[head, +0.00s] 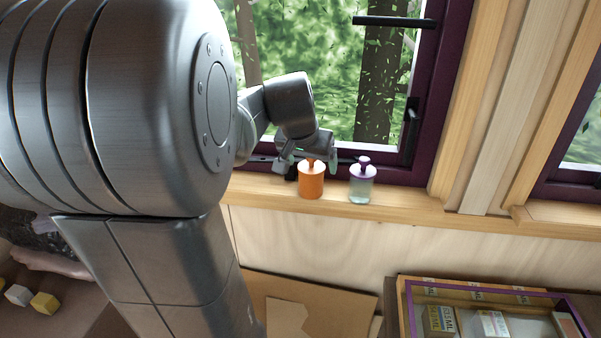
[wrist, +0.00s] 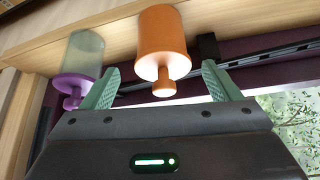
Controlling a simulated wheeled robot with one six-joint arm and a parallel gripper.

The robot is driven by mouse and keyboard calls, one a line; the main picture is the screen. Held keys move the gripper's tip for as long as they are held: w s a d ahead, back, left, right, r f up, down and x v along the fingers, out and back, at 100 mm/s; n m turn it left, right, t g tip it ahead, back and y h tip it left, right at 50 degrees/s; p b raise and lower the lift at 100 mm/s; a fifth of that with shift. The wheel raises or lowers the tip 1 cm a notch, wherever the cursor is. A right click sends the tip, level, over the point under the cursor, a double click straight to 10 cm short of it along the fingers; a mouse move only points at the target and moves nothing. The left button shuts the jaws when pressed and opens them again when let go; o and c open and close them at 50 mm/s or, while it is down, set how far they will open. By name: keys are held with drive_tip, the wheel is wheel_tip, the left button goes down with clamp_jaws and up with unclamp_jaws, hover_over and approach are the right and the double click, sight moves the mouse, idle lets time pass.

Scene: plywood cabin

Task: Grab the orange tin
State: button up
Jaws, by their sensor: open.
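The orange tin (head: 311,183) stands upright on the wooden window sill, with a pale top and an orange knob. In the wrist view the orange tin (wrist: 163,42) appears upside down, knob toward my gripper. My gripper (head: 308,163) is at the tin's upper part, on the window side in the head view. In the wrist view my gripper (wrist: 160,82) is open, with one green finger to each side of the tin's knob end. Gaps show between the fingers and the tin, and nothing is held.
A clear greenish jar with a purple top (head: 361,182) stands just right of the tin; the wrist view shows this jar (wrist: 82,55) close to one finger. The purple window frame (head: 428,100) is behind. A purple-rimmed box (head: 500,291) of small cartons sits lower right.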

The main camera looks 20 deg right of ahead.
sight(310, 167)
drive_tip(key=p+x, duration=0.1)
drive_tip(key=x, duration=0.3)
drive_tip(key=shift+a+f, duration=0.1)
drive_tip(key=shift+f, duration=0.15)
drive_tip(key=c, duration=1.2)
